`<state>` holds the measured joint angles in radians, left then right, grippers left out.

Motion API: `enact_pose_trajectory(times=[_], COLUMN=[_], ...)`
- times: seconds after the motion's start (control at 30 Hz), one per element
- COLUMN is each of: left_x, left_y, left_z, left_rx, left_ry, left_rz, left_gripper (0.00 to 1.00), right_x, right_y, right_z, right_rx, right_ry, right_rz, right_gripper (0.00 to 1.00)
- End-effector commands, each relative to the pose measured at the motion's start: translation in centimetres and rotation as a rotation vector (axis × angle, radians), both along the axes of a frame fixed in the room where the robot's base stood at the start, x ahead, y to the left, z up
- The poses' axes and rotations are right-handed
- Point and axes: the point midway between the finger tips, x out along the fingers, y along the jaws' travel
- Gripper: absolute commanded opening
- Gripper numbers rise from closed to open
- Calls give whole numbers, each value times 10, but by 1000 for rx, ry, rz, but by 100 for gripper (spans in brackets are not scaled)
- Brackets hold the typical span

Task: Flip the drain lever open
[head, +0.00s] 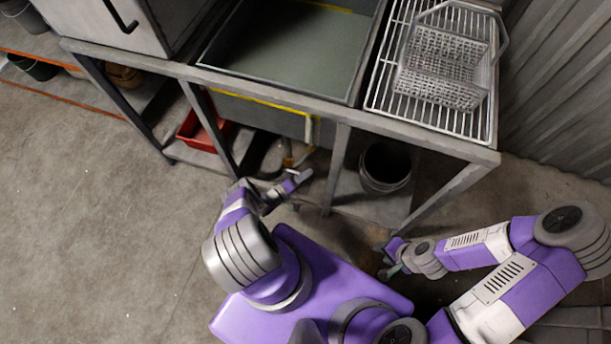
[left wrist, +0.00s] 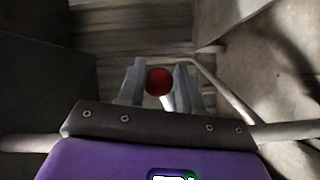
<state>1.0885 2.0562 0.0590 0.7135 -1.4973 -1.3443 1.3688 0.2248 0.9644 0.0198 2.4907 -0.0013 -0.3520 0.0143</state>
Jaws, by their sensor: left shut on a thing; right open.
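The drain lever's round red knob (left wrist: 158,81) sits between the two grey fingers of my left gripper (left wrist: 159,86) in the left wrist view. The fingers are shut on it. A pale rod, seemingly the lever's arm, shows just beyond the knob. In the head view my left gripper (head: 300,179) reaches under the front edge of the tank (head: 284,55), close to its yellow-edged underside; the knob cannot be made out there. My right gripper (head: 388,264) is low at the right, open and away from the tank.
A wire basket (head: 442,68) stands on the rack (head: 382,88) right of the tank. Below are a dark bucket (head: 385,167) and a red tray (head: 203,122). The frame's legs (head: 338,168) stand close to my left gripper. The floor at left is clear.

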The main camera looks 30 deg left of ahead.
Motion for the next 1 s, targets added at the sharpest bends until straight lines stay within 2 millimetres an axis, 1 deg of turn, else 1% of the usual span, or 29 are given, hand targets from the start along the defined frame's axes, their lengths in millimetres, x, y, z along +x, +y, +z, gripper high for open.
enact_pose_trajectory(times=[0.03, 0.17, 0.2, 0.43, 0.53, 0.67, 0.8, 0.9, 1.0], left_x=[1, 1, 1, 0, -6, -24, -47, -60, -68], left_y=[2, 2, 2, 1, 4, 10, 18, 23, 25], left_z=[3, 2, 2, 1, 1, 2, 2, 2, 3], left_rx=[7, 6, 6, 4, 4, 4, 5, 5, 5], left_ry=[-9, -8, -7, -3, -2, -1, -2, -3, -5], left_rz=[1, 3, 2, 2, 2, 4, 4, 4, 3], left_gripper=[36, 56, 57, 57, 57, 57, 57, 57, 57], right_x=[0, 0, 0, 0, 0, 0, 0, 0, 0], right_y=[0, 0, 0, 0, 0, 0, 0, 0, 0], right_z=[0, 0, 0, 0, 1, 3, 4, 4, 5], right_rx=[0, 0, 0, 0, 0, 0, 0, 0, 0], right_ry=[0, 0, 0, 0, 0, 0, 0, 0, 0], right_rz=[0, 0, 0, 0, 0, 0, 0, 0, 0], right_gripper=[43, 43, 43, 43, 43, 43, 43, 43, 43])
